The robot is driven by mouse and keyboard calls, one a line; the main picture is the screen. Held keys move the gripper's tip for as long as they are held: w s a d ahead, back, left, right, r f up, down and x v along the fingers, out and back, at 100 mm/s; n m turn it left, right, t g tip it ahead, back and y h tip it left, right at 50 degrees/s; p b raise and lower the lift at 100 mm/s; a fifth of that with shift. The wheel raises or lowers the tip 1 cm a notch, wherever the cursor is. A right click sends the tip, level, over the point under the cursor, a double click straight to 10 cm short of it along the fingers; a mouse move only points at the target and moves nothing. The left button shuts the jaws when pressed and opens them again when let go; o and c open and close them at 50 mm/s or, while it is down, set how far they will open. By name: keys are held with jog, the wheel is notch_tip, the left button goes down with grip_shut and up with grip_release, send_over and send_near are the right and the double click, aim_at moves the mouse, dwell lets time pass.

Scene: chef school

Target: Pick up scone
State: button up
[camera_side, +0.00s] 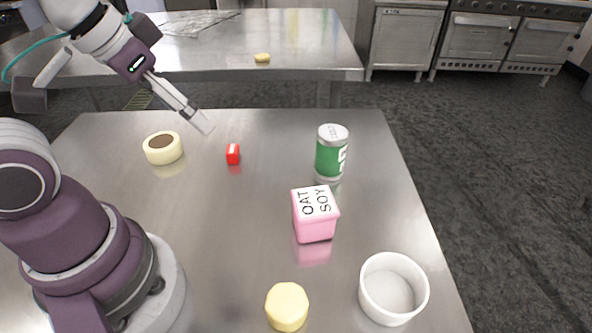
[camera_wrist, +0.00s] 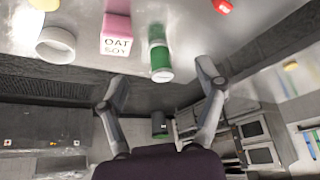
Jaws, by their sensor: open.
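A pale yellow round piece (camera_side: 287,306), which looks like the scone, sits on the front part of the steel table. In the wrist view, a yellow edge (camera_wrist: 45,4) shows at the top left. My gripper (camera_side: 200,122) hangs above the far left part of the table, well away from the yellow piece. The wrist view shows its two fingers (camera_wrist: 160,82) spread apart with nothing held between them. A smaller yellow piece (camera_side: 262,57) lies on the back table, and I cannot tell what it is.
A white bowl (camera_side: 365,297) stands right of the yellow piece. A pink carton (camera_side: 314,228) and a green can (camera_side: 329,156) stand behind. A small red block (camera_side: 233,154) and a cream round item with brown top (camera_side: 163,154) lie near my gripper. The table's middle is clear.

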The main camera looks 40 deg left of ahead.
jog(key=shift+o, duration=1.1)
jog(key=n+g, duration=0.6)
jog(key=n, duration=1)
send_over(287, 301)
jog(key=f, duration=1)
jog(key=shift+s+d+f, duration=0.2)
jog(key=shift+s+d, duration=0.1)
jog(key=shift+s, duration=0.05)
jog(key=shift+n, duration=0.4)
jog(key=f, duration=1)
jog(key=shift+w+a+f, duration=0.25)
jog(key=shift+w+a, duration=0.05)
jog(key=shift+w, duration=0.05)
jog(key=c, duration=1.2)
